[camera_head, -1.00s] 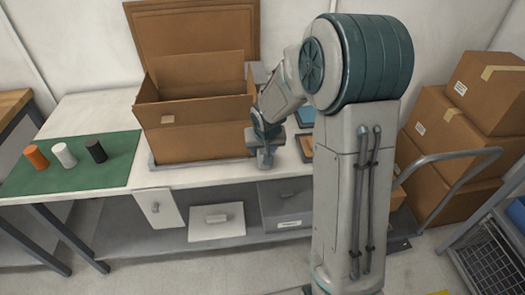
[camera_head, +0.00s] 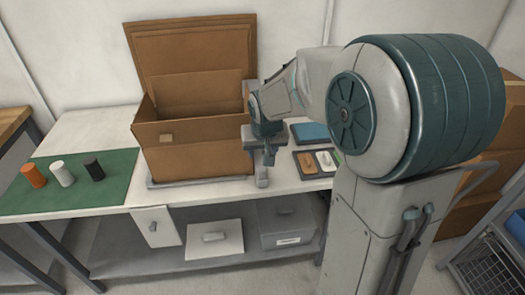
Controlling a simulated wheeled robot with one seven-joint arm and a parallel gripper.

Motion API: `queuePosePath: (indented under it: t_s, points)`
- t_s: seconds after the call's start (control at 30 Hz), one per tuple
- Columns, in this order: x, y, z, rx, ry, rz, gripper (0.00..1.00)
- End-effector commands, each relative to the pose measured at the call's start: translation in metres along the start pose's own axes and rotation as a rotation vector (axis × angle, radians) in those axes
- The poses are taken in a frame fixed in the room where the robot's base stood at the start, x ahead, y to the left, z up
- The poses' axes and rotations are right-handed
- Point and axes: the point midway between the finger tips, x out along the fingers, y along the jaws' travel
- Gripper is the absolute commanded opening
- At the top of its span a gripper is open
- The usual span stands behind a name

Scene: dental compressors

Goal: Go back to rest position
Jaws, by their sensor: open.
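My gripper (camera_head: 268,157) hangs from my bent arm just right of the large open cardboard box (camera_head: 195,150), over the white table top. The fingers are small and partly edge-on in this view; they look open and nothing shows between them. My own arm covers the right part of the scene.
A green mat (camera_head: 112,188) at the table's left holds an orange cylinder (camera_head: 35,175), a white one (camera_head: 62,173) and a black one (camera_head: 95,169). Right of my gripper lie a blue item (camera_head: 310,132) and a dark tray (camera_head: 298,169) of small parts. Stacked cartons (camera_head: 514,120) stand at right.

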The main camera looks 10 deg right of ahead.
Motion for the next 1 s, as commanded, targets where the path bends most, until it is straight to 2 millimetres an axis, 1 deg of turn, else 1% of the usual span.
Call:
queuePosePath:
  t_s: [0.23,0.37,0.47,0.57,0.6,0.67,0.7,0.8,0.9,1.0]
  points:
    - [0.0,0.0,0.0,0.0,0.0,0.0,0.47]
    - [-0.015,0.003,0.013,-0.01,-0.006,0.013,0.47]
    - [-0.036,0.007,0.037,-0.021,-0.023,0.028,0.47]
    - [-0.06,0.013,0.068,-0.033,-0.047,0.038,0.47]
    - [-0.069,0.015,0.081,-0.036,-0.057,0.038,0.47]
    - [-0.081,0.018,0.102,-0.042,-0.072,0.036,0.47]
    - [-0.088,0.019,0.115,-0.044,-0.081,0.032,0.47]
    - [-0.102,0.022,0.145,-0.05,-0.103,0.017,0.47]
    - [-0.11,0.024,0.168,-0.056,-0.121,0.0,0.47]
    - [-0.115,0.025,0.182,-0.059,-0.133,-0.013,0.47]
